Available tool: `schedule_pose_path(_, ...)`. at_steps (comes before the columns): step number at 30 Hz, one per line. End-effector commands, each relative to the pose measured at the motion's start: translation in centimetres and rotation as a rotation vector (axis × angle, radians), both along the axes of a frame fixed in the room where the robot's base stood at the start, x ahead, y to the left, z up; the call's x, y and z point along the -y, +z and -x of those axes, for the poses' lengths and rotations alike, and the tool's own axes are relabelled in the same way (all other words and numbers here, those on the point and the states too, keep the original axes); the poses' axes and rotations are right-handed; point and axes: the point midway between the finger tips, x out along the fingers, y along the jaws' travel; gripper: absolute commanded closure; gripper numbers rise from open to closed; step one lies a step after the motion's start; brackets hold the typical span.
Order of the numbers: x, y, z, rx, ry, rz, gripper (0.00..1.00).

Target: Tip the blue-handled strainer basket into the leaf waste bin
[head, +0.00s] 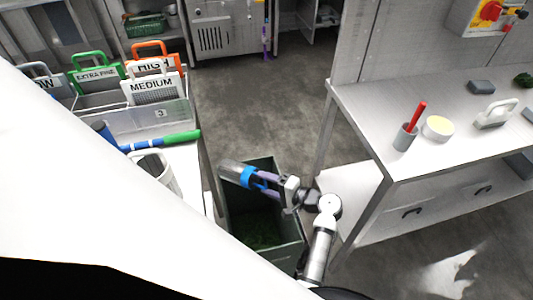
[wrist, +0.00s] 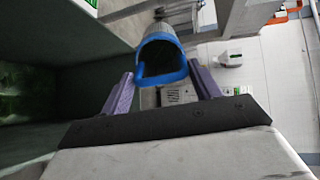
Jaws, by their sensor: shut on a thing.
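The blue-handled strainer basket (head: 232,171) is a grey cylinder with a blue part at one end. It lies tipped on its side above the dark green leaf waste bin (head: 293,240). My gripper (head: 259,178) is shut on its blue end. In the wrist view, the blue handle (wrist: 146,78) sits between the purple fingers of my gripper (wrist: 163,84), with the grey body beyond it. Green leaves (head: 258,232) lie at the bottom of the bin. The bin's inner wall (wrist: 85,100) fills the left of the wrist view. I cannot tell whether anything is inside the basket.
A white counter at left holds a rack (head: 150,120) of labelled baskets and a blue-and-green handle (head: 175,139). The floor (head: 265,95) behind the bin is clear.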

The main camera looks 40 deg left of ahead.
Motion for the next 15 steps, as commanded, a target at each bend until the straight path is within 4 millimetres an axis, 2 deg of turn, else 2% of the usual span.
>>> schedule_pose_path(1,0.1,-0.8,0.0,-0.001,-0.001,-0.022,0.77)
schedule_pose_path(15,0.1,-2.6,0.0,-0.017,0.000,-0.226,0.77)
